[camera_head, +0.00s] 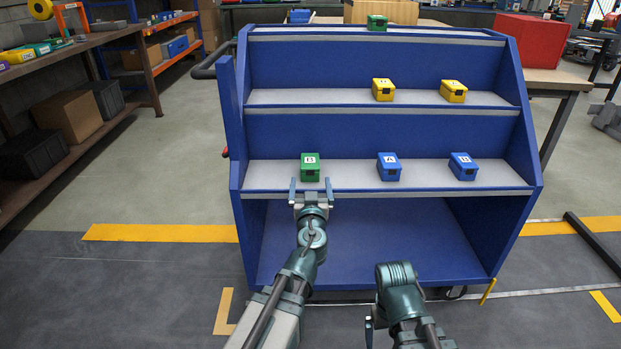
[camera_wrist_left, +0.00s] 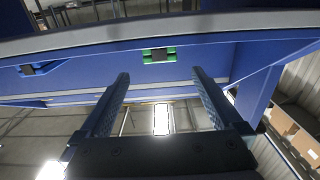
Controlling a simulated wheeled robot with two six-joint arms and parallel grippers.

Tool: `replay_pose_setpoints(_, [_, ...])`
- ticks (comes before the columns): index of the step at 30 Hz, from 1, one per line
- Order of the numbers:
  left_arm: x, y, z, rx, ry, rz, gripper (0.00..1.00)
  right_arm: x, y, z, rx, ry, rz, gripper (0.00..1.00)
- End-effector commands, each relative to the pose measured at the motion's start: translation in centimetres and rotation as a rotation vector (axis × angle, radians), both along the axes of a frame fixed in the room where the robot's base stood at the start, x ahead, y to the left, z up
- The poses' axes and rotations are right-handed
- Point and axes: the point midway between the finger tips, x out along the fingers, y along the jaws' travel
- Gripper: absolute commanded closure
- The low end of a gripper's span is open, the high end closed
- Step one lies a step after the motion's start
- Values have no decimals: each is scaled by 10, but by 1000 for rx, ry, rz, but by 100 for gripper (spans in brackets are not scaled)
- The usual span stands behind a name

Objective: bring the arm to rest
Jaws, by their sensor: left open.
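My left gripper (camera_head: 311,187) is open and empty in the head view, in front of the lower shelf edge. The green box numbered 13 (camera_head: 310,167) sits upright on that shelf just beyond the fingertips. In the left wrist view the two fingers (camera_wrist_left: 160,74) are spread apart with nothing between them. A small green and dark thing (camera_wrist_left: 158,56) shows beyond them. My right arm (camera_head: 400,292) is folded low at the bottom of the head view; its jaws cannot be made out.
The blue stepped rack (camera_head: 380,127) fills the middle. Two blue boxes (camera_head: 389,167) stand right of the green one. The bottom bay (camera_head: 360,240) is empty.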

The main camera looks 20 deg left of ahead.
Motion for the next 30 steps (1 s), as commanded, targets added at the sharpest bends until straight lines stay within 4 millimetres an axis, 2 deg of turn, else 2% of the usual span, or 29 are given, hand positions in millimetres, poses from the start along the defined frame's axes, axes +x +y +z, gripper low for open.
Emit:
replay_pose_setpoints(10, [2, 0, 0, 0, 0, 0, 0, 0, 0, 0, 0, 0, 0, 0])
replay_pose_setpoints(16, [14, 3, 0, 0, 0, 1, 0, 0, 0, 0, 0, 0, 0, 0])
replay_pose_setpoints(23, [45, 12, 0, 0, 0, 1, 0, 0, 0, 0, 0, 0, 0, 0])
replay_pose_setpoints(30, [89, 25, 0, 0, 0, 1, 0, 0, 0, 0, 0, 0, 0, 0])
